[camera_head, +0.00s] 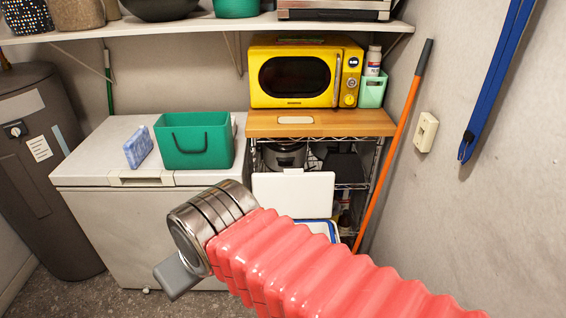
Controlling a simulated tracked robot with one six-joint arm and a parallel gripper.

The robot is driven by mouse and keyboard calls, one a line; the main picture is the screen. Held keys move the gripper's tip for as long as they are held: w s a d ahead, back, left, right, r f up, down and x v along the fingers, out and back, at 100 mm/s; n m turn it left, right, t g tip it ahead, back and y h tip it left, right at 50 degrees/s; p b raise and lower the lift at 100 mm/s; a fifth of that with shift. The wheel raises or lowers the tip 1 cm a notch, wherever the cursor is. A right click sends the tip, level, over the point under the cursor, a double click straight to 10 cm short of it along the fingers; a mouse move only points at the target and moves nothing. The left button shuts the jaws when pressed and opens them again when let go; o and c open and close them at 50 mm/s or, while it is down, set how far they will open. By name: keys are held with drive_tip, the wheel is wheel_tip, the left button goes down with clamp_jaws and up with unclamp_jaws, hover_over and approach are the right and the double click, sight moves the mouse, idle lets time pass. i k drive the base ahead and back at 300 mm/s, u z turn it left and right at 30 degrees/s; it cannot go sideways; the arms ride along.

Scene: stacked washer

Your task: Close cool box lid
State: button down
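The cool box (328,229) sits low in front of the wire shelf, mostly hidden behind my arm. Only a bit of its white and blue rim shows. Its white lid (293,196) stands raised, roughly upright, with a small tab on its top edge. My arm, with red ribbed sleeve and metal wrist, reaches in from the lower right. My gripper (177,279) is at the left end of the arm, nearer the camera and left of the lid. Only one grey finger-like part shows, so its opening cannot be judged. No contact with the lid is visible.
A white chest freezer (100,177) stands left, with a green basket (194,141) and a blue pack (138,147) on top. A wire shelf (350,165) holds a yellow microwave (303,75). An orange-handled pole (395,150) leans at right. Floor (95,300) shows at lower left.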

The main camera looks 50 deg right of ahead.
sight(296, 193)
drive_tip(key=u, duration=0.05)
drive_tip(key=i, duration=1)
drive_tip(key=z, duration=0.05)
